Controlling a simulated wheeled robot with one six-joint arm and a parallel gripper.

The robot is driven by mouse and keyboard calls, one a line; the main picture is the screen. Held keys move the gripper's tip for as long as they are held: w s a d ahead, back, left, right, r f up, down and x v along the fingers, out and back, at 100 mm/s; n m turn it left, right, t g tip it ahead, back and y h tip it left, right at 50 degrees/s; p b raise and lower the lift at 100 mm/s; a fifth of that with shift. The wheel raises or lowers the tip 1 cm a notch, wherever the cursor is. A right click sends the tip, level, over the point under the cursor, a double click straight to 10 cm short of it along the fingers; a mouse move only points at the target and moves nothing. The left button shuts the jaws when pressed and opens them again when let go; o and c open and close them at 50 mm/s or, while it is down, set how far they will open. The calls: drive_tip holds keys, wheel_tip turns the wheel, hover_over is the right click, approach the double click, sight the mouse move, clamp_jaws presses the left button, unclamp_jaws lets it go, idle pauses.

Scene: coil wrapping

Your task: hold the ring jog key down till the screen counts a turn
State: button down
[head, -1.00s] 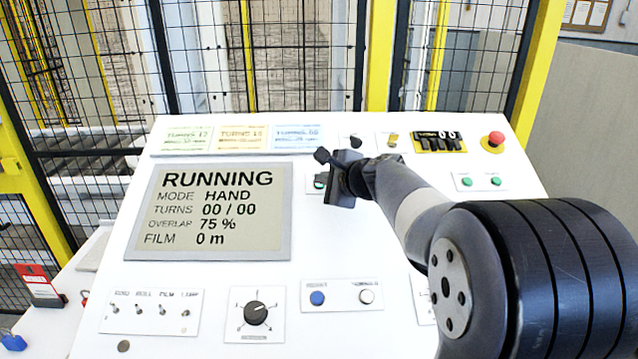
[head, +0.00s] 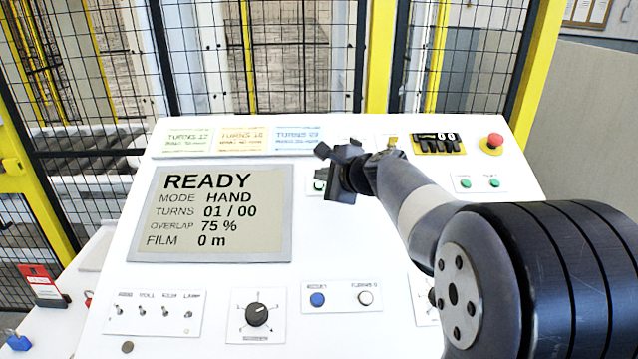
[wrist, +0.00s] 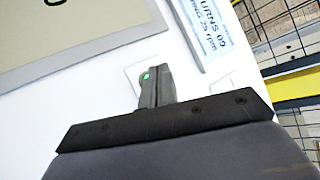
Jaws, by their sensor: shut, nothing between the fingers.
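The screen (head: 210,214) on the white panel reads READY, MODE HAND, TURNS 01 / 00, OVERLAP 75 % and FILM 0 m. My gripper (head: 322,172) is over the panel, right of the screen, with its fingers shut and empty. A green key (head: 319,185) on a small white plate shows just beside the fingers. In the wrist view the shut fingers (wrist: 150,82) point at the panel, and a bit of green (wrist: 146,76) shows at their tips. The fingers hide most of the key, so I cannot tell whether they touch it. No label for it is readable.
Three label cards (head: 245,141) line the panel's top. A red mushroom button (head: 492,143) and thumbwheel counter (head: 438,143) are at upper right. Toggle switches (head: 155,312), a rotary knob (head: 257,314) and a blue button (head: 317,299) sit lower. A mesh fence stands behind.

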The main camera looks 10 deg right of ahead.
drive_tip(key=r+p, duration=0.1)
drive_tip(key=s+r, duration=0.1)
drive_tip(key=r+p, duration=0.1)
drive_tip(key=r, duration=0.1)
drive_tip(key=shift+s+a+p, duration=0.2)
drive_tip(key=shift+s+p, duration=0.1)
drive_tip(key=shift+s, duration=0.1)
drive_tip(key=shift+f, duration=0.1)
